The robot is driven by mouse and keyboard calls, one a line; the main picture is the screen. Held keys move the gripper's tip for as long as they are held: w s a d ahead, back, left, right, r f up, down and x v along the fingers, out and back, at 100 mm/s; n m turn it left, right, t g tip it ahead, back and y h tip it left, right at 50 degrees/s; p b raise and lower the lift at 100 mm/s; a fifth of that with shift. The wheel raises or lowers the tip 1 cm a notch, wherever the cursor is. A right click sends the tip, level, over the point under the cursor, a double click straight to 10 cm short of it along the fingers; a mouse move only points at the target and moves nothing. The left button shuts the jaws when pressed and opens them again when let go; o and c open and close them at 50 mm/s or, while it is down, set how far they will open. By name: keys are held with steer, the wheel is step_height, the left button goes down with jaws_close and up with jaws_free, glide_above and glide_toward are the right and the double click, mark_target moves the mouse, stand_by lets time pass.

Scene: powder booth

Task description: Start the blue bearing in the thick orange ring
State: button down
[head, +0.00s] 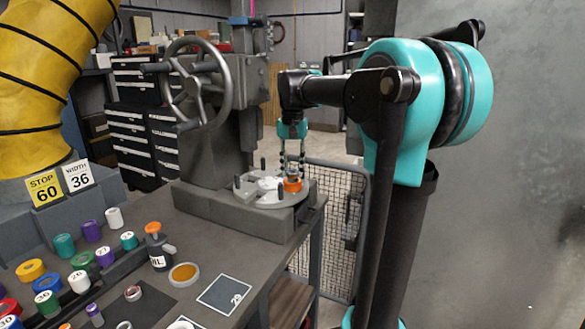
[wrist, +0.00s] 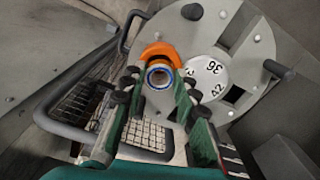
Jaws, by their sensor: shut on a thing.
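The blue bearing (wrist: 158,76), a small ring with a blue edge and a pale metal rim, sits between the fingertips of my gripper (wrist: 156,84) in the wrist view. My gripper is shut on it. The thick orange ring (wrist: 160,53) lies just beyond the bearing, which covers its lower part in that view. In the head view the orange ring (head: 293,185) rests on the round grey plate of the press, with my gripper (head: 293,170) pointing down right above it. I cannot tell whether the bearing touches the ring or is in its opening.
The round plate (wrist: 200,35) carries dark upright pegs and a white disc with numbers (wrist: 208,72). The press with its handwheel (head: 196,85) stands behind. Several coloured rings and rolls lie on the bench at left, near an orange-topped bottle (head: 157,250). A mesh guard (head: 325,215) stands at right.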

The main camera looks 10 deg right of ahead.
steer(key=shift+f, duration=0.7)
steer(key=c, duration=1.1)
jaws_free()
step_height(320, 180, up, 12)
